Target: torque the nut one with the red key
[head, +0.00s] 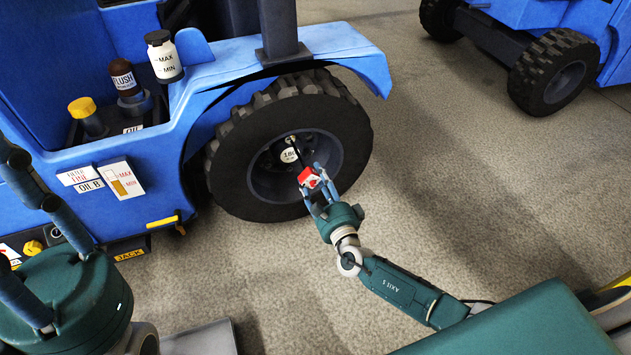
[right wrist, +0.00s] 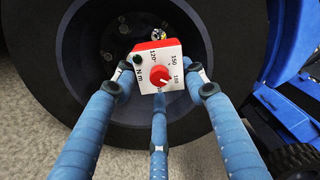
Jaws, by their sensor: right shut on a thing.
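My right gripper (head: 318,184) is shut on the red key (head: 308,177), in front of the wheel hub. In the right wrist view the red key (right wrist: 158,68) has a white face marked 120, 150, 180 and Nm, with a red dial. My right gripper's fingers (right wrist: 160,88) close around it. A dark shaft (head: 295,150) runs from the key towards the hub. A shiny metal piece (right wrist: 158,34) shows just beyond the key. Whether the key sits on a nut, I cannot tell.
The black tyre (head: 225,165) of a blue vehicle (head: 340,42) surrounds the hub. Other hub bolts (right wrist: 107,56) show in the wrist view. Bottles (head: 163,55) stand on the vehicle at upper left. Carpet-like grey floor (head: 450,150) is clear to the right. A second blue vehicle (head: 585,20) stands behind.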

